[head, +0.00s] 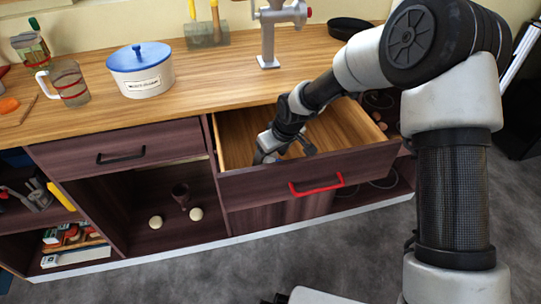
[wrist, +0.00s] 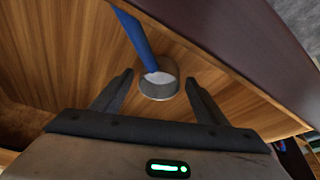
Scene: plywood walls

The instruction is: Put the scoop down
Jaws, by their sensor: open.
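The scoop has a blue handle (wrist: 135,40) and a round grey metal cup (wrist: 158,88) with something pale inside. In the wrist view it is in the open wooden drawer (head: 345,127), with its cup on or just above the drawer floor; I cannot tell which. My gripper (wrist: 160,78) is open, with one finger on each side of the cup and a visible gap at both sides. In the head view my gripper (head: 284,152) reaches down into the left part of the drawer, and the scoop is hidden there.
The drawer front has a red handle (head: 316,185). On the counter above stand a white pot with a blue lid (head: 140,70), a glass mug (head: 69,84) and a grey stand (head: 270,40). The right part of the drawer is clear.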

